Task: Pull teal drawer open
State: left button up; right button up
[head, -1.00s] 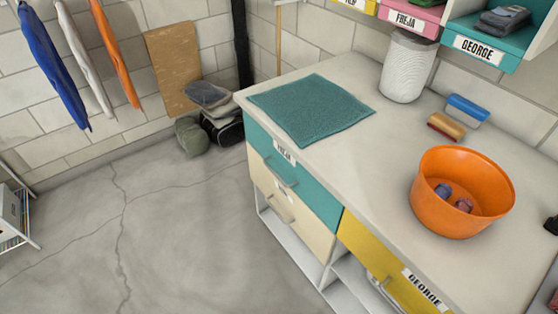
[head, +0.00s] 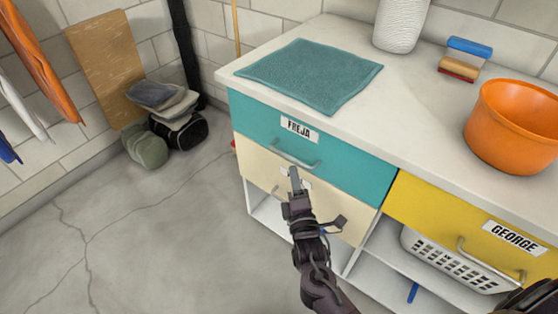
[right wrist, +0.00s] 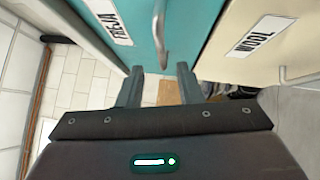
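The teal drawer (head: 348,168) is closed at the top left of the cabinet, with a FREJA label (head: 299,129) and a bar handle (head: 298,157). My right gripper (head: 294,178) is in front of the cabinet, just below that handle in the head view. In the right wrist view my right gripper (right wrist: 159,84) is open and empty. There the handle (right wrist: 161,38) lies ahead of the gap between the fingertips, on the teal drawer front (right wrist: 187,18). I cannot tell whether anything touches. My left gripper is not in view.
A cream drawer (head: 245,160) is below, labelled WOOL in the right wrist view. A yellow GEORGE drawer (head: 440,205) is to the right. A teal cloth (head: 312,74) and orange bowl (head: 515,125) are on the countertop.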

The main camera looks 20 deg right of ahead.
aim_at(291, 157)
jog(key=w, duration=0.4)
jog(key=w+d+r, duration=0.1)
jog(key=w, duration=0.2)
jog(key=shift+c, duration=0.3)
jog(key=shift+f, duration=0.1)
grip_shut()
